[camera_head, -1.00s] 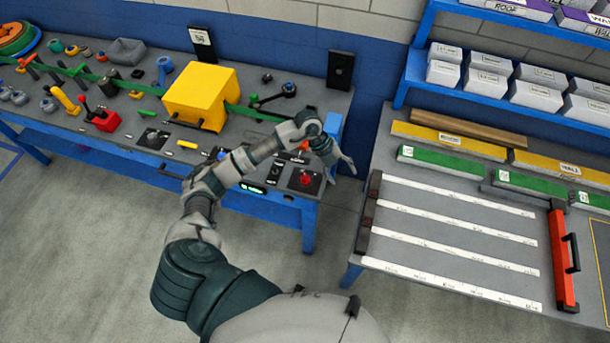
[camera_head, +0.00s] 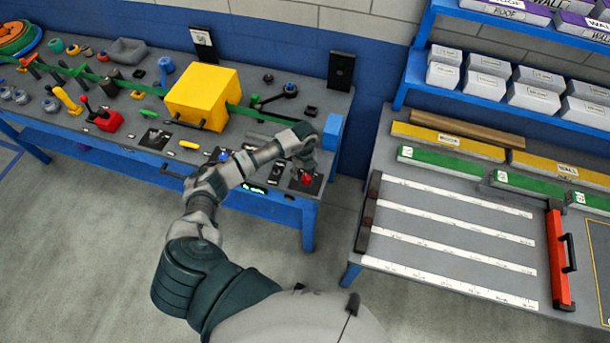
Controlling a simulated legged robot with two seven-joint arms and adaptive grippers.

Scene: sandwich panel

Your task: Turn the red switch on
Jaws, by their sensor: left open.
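A small red switch (camera_head: 306,179) sits on a dark square plate near the right front corner of the left workbench. My left gripper (camera_head: 307,169) is open and points down just above and behind the red switch, partly covering it. I cannot tell whether its fingers touch the switch. My right gripper is not in view.
The left workbench (camera_head: 340,110) also bears a large yellow box (camera_head: 203,96), a blue block (camera_head: 332,131) just behind my gripper, and a red lever block (camera_head: 105,120) farther left. A second table (camera_head: 450,230) with white strips stands to the right, across a floor gap.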

